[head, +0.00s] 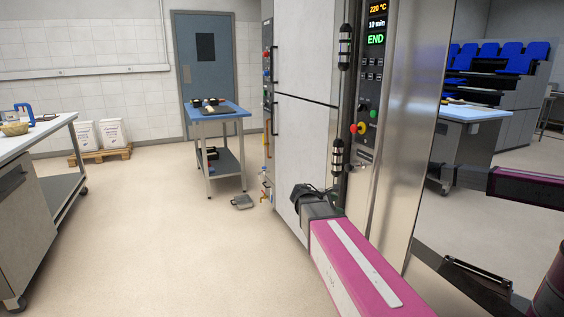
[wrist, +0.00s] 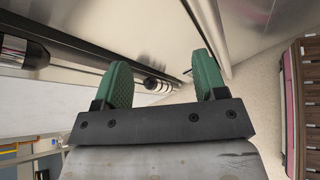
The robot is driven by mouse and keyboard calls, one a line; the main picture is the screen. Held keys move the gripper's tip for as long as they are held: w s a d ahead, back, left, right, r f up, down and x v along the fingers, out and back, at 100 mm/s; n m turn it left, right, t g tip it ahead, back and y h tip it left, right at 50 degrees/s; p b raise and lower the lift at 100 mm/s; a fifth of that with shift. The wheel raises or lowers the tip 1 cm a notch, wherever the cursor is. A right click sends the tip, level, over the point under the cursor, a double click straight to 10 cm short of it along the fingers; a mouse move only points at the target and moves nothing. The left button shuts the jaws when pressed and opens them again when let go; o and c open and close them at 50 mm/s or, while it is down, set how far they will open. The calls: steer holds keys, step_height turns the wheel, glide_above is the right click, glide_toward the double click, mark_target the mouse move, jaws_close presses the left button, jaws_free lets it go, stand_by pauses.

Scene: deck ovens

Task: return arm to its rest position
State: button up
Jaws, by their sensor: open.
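My arm reaches in from the bottom right in the head view, with a pink link ending in a dark wrist close to the tall oven front (head: 372,150). The fingers cannot be made out there. In the wrist view my gripper (wrist: 160,62) shows two green fingers, spread apart with nothing between them. A shiny metal surface (wrist: 130,25) and a dark bar with a black-and-silver end fitting (wrist: 158,86) lie just beyond the fingertips. I cannot tell from this view whether the fingers touch them.
The control panel (head: 376,60) reads 220 °C, 10 min and END. A blue-topped trolley (head: 222,112) stands ahead by the blue door (head: 206,58). A small grey object (head: 242,202) lies on the floor. A workbench (head: 35,140) stands at left.

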steer(key=s+a+f+m+g+y, duration=0.2)
steer(key=s+f+m+y, duration=0.3)
steer(key=s+f+m, duration=0.3)
steer(key=s+a+f+m+g+y, duration=0.2)
steer(key=s+f+m+y, duration=0.4)
steer(key=s+f, duration=0.3)
steer(key=shift+s+f+m+y, duration=0.3)
steer(key=shift+s+f+m, duration=0.05)
steer(key=shift+s+m, duration=0.6)
steer(key=shift+s+a+f+m+y, duration=0.2)
steer(key=shift+s+a+m+y, duration=0.1)
steer(key=shift+a+m, duration=0.15)
steer(key=shift+c, duration=0.3)
